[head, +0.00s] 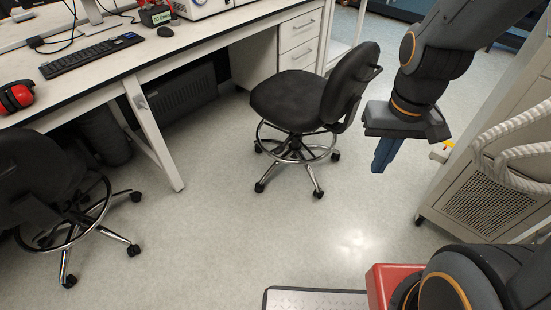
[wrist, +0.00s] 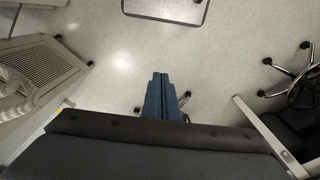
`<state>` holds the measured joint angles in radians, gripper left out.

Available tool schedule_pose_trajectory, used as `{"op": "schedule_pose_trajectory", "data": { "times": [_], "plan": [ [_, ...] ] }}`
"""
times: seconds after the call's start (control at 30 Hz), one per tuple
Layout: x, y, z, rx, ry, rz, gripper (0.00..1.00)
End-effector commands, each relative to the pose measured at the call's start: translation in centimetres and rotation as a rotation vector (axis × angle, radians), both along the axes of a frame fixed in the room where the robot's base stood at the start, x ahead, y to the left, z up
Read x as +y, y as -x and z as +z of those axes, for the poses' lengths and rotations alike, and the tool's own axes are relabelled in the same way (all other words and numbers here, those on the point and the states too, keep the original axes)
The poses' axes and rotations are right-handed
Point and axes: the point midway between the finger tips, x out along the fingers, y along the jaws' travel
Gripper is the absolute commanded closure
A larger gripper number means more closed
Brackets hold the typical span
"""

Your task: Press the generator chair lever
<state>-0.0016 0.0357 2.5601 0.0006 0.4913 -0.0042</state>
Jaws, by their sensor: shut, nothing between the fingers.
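A black swivel chair (head: 290,100) with a chrome foot ring stands beside the desk in the head view. A second black chair (head: 40,185) stands at the lower left; part of a chair (wrist: 300,85) shows at the right of the wrist view. I cannot make out a lever on either chair. My gripper (head: 380,163) points down to the right of the first chair's backrest, its blue fingers shut and empty. They also show in the wrist view (wrist: 157,90), with chair wheels on the floor beyond. A dark body hides the lower part of that view.
A long desk (head: 85,85) with a keyboard, red ear defenders and equipment runs along the left and back. A beige cabinet with a vented panel (head: 490,195) and pale hoses stands close right of my gripper. The floor (head: 250,230) between the chairs is clear.

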Motion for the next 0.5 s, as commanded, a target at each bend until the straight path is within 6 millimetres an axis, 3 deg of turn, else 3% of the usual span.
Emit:
{"op": "schedule_pose_trajectory", "data": {
  "times": [0.17,0.27,0.37,0.5],
  "plan": [
    [0.0,0.0,-0.1,0.003,-0.001,-0.003,1.00],
    [0.3,-0.1,-1.3,0.028,-0.015,-0.027,1.00],
    [1.2,-0.2,-3.9,0.090,-0.051,-0.084,1.00],
    [3.3,-0.6,-9.1,0.226,-0.138,-0.215,1.00]
  ]
}}
